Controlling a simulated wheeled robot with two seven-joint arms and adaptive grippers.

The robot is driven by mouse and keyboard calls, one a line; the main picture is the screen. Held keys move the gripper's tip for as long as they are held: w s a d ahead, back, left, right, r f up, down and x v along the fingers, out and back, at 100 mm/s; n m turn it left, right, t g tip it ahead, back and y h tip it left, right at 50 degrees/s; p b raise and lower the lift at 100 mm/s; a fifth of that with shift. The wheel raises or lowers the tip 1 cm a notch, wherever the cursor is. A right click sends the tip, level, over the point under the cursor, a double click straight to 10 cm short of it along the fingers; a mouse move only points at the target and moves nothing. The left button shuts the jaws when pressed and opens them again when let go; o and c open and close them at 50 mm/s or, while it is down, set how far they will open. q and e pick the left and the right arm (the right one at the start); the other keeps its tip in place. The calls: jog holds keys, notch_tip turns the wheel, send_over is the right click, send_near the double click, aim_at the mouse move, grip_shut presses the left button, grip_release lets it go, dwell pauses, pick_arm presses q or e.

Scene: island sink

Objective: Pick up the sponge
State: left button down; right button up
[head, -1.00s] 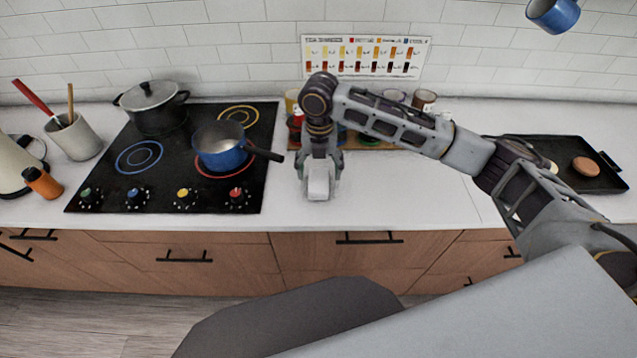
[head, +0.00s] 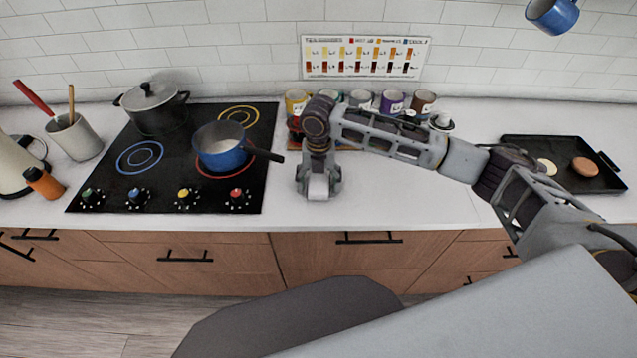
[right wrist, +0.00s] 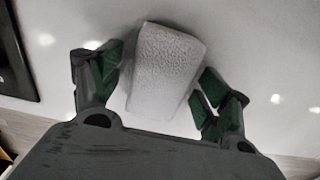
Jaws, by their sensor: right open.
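The sponge (right wrist: 165,68) is a pale grey-white block with a rough surface, lying on the white countertop in the right wrist view. In the head view the sponge (head: 318,187) shows below the wrist of my right arm, partly covered by the gripper. My right gripper (right wrist: 165,85) is open, with one green-padded finger on each side of the sponge. Gaps show between both fingers and the sponge. In the head view my right gripper (head: 318,182) is low over the counter, right of the stove. My left gripper is not in view.
The black stove (head: 110,190) with a blue saucepan (head: 222,150) stands left of my right gripper; its handle points toward the gripper. Several paint-like cans (head: 392,102) stand behind my arm. A black tray (head: 590,180) lies at right. The counter's front edge is near.

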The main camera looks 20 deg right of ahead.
aim_at(318, 180)
dwell(0.3)
jog(key=shift+c, duration=0.4)
jog(key=c, duration=0.9)
jog(key=shift+o, duration=0.2)
jog(key=shift+r, duration=0.15)
jog(key=shift+r, duration=4.9)
jog(key=shift+o, duration=1.4)
jog(key=c, duration=0.3)
jog(key=shift+c, duration=0.2)
